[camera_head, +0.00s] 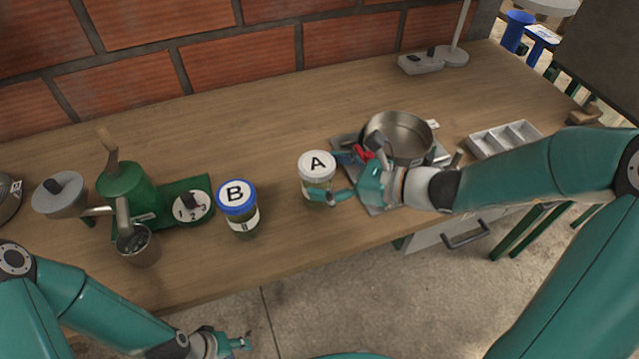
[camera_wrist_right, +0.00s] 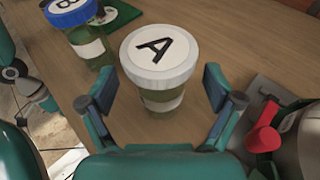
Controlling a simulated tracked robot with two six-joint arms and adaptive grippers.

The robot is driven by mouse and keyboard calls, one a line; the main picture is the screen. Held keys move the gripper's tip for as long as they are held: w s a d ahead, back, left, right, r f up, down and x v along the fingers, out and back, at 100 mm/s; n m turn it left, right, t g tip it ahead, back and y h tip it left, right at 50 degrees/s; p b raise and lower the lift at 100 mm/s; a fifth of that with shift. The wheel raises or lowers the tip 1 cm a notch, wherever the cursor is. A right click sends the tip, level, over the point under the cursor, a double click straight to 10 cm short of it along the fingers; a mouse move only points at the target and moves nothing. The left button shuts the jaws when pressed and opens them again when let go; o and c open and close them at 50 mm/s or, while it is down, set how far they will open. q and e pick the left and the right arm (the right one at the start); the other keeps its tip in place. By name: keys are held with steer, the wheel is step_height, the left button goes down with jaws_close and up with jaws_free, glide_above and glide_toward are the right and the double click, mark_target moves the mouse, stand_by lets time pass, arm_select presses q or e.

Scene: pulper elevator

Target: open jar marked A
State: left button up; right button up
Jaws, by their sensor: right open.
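The jar marked A (camera_head: 317,177) has a white lid with a black A and stands upright on the wooden counter, near the middle of the head view. In the right wrist view the jar's lid (camera_wrist_right: 159,51) sits on top of the jar. My right gripper (camera_head: 338,176) is open with its fingers on either side of the jar; its fingers (camera_wrist_right: 156,97) show near the jar's lower sides.
A blue-lidded jar marked B (camera_head: 237,207) stands left of jar A. A green pulper machine (camera_head: 126,190) is further left. A metal pan (camera_head: 399,137) sits just right of jar A, behind my right arm. A compartment tray (camera_head: 505,139) is further right.

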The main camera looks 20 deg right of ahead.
steer(key=shift+x, duration=1.25)
steer(key=c, duration=1.4)
steer(key=shift+o, duration=0.2)
steer(key=shift+r, duration=0.1)
step_height(320, 180, up, 20)
steer(key=p, duration=0.5)
steer(key=shift+p, duration=0.4)
